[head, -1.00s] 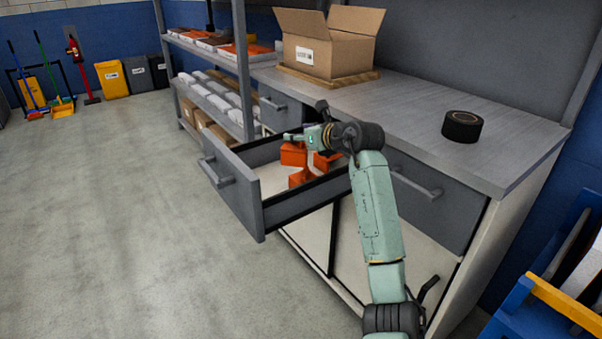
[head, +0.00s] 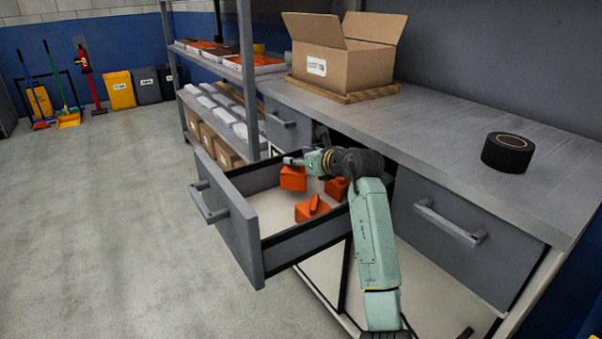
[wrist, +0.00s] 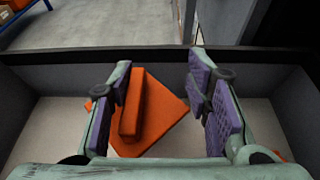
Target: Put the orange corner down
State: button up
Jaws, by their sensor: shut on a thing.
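My gripper (head: 294,163) reaches into the open drawer (head: 238,227). It is shut on an orange corner (head: 293,179), which shows just below the fingers in the head view. In the wrist view a large orange corner (wrist: 152,112), with a raised rib, lies between the purple finger pads of my gripper (wrist: 160,92). The pads partly cover its sides. I cannot tell whether it touches the drawer floor. Two more orange pieces are in the drawer: one in front (head: 312,209) and one to the right (head: 337,188), partly behind my arm.
The drawer floor (head: 268,212) has bare room left of the orange pieces. The worktop above holds a cardboard box (head: 342,58) on a wooden board and a roll of black tape (head: 507,152). A shelf rack (head: 248,95) stands behind the drawer.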

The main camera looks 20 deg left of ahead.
aim_at(300, 170)
jog(key=shift+f, duration=1.85)
jog(key=o, duration=1.3)
jog(key=shift+f, duration=0.15)
jog(key=shift+r, duration=0.2)
jog(key=b+v, duration=0.1)
jog(key=v, duration=1.1)
